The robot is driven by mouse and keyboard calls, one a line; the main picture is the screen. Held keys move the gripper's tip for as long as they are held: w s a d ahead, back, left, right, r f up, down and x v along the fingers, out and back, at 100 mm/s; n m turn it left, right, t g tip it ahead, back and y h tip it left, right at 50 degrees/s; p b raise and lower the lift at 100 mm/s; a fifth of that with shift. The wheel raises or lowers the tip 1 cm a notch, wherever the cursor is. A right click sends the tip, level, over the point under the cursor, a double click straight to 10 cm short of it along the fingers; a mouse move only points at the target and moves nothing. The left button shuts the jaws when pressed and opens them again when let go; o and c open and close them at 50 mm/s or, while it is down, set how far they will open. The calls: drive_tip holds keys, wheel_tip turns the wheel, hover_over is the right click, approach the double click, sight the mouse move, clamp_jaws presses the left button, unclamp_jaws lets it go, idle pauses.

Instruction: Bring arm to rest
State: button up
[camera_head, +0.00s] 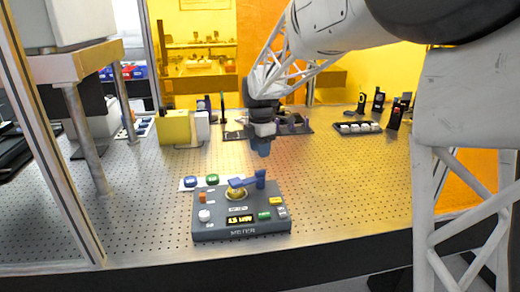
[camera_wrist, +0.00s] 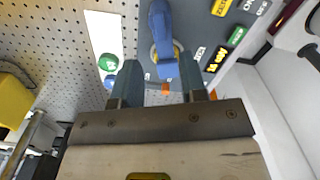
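A dark grey control box (camera_head: 243,232) stands on the perforated table in the head view. A blue lever (camera_head: 245,182) lies across its gold dial (camera_head: 235,194), with an upright blue knob at the lever's right end. My gripper (camera_head: 262,150) points down above that knob, with a small gap showing. In the wrist view the fingers of my gripper (camera_wrist: 160,85) are apart, with nothing held. The blue lever (camera_wrist: 160,28) shows between and beyond the fingertips, and the gold dial is partly hidden behind it.
The box carries a white knob (camera_head: 204,215), an orange switch (camera_head: 203,197), a lit display (camera_head: 240,219) and several buttons. Green (camera_head: 212,179) and blue (camera_head: 190,181) buttons sit on a white plate behind it. A yellow block (camera_head: 175,128) stands behind left.

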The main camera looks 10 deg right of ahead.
drive_tip(key=s+d+r+m+t, duration=0.1)
drive_tip(key=s+d+r+m, duration=0.1)
drive_tip(key=s+m, duration=0.65)
drive_tip(key=s+d+r+m, duration=0.1)
drive_tip(key=s+r+m, duration=0.2)
drive_tip(key=s, duration=1)
drive_tip(key=s+d+f+m, duration=0.1)
drive_tip(key=s+f+m, duration=0.1)
drive_tip(key=s+m, duration=0.3)
drive_tip(key=s+d+f+m+t, duration=0.1)
drive_tip(key=s+m, duration=0.4)
drive_tip(key=s, duration=0.9)
drive_tip(key=shift+s+f+m+t, duration=0.25)
drive_tip(key=shift+f+m+t, duration=0.1)
drive_tip(key=shift+f, duration=0.4)
